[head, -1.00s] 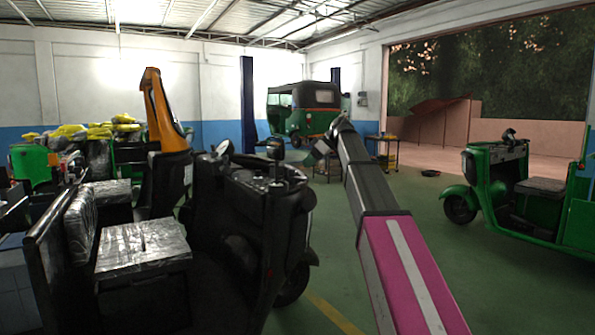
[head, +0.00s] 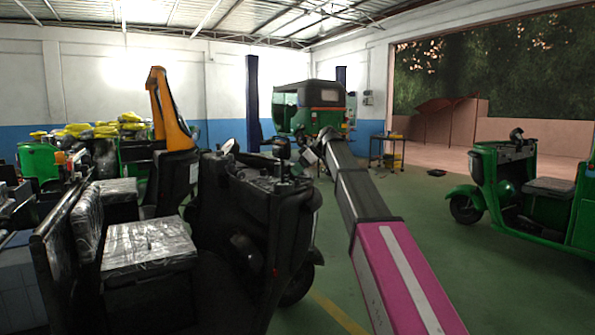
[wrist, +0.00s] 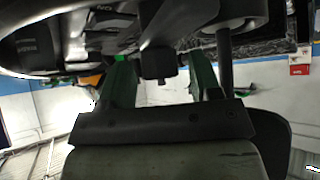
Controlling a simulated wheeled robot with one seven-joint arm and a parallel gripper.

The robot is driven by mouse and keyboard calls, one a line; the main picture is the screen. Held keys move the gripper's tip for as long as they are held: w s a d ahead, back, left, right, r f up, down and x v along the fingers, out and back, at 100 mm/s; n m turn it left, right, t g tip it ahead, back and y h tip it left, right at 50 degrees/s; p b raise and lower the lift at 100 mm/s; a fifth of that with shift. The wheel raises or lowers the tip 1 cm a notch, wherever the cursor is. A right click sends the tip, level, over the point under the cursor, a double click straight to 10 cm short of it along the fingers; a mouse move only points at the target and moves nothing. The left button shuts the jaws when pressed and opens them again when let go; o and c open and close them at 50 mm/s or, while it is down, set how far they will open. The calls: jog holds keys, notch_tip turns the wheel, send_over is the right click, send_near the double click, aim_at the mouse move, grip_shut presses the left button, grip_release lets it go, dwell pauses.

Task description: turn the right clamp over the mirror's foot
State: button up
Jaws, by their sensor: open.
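The black rickshaw front (head: 262,215) stands left of my arm in the head view, with a dark round mirror (head: 281,149) on a stem above its handlebar. My gripper (head: 298,168) is close to the right of that mirror, small and dark there. In the wrist view, my gripper (wrist: 160,78) is open, with two green fingers apart. A dark block (wrist: 158,64), possibly the clamp, shows between the fingers; I cannot tell whether they touch it. A dark rod (wrist: 225,62), likely the mirror's stem, stands right of the fingers. The mirror's foot is not clear.
Wrapped seats (head: 148,248) are at the left front. A green rickshaw (head: 530,195) stands at the right, another (head: 318,106) at the back. A small table (head: 387,150) is near the back wall. Green floor (head: 425,215) is open right of my arm.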

jog(key=shift+a+f, duration=0.2)
jog(key=c, duration=0.9)
jog(key=shift+m, duration=0.3)
jog(key=m+t, duration=0.1)
jog(key=m, duration=0.1)
jog(key=m+t+h, duration=0.1)
jog(key=m+t, duration=0.1)
jog(key=shift+s+h, duration=0.1)
jog(key=shift+h, duration=0.2)
jog(key=m+t+h, duration=0.1)
jog(key=m, duration=0.2)
jog(key=m+t+h, duration=0.2)
jog(key=shift+m, duration=0.4)
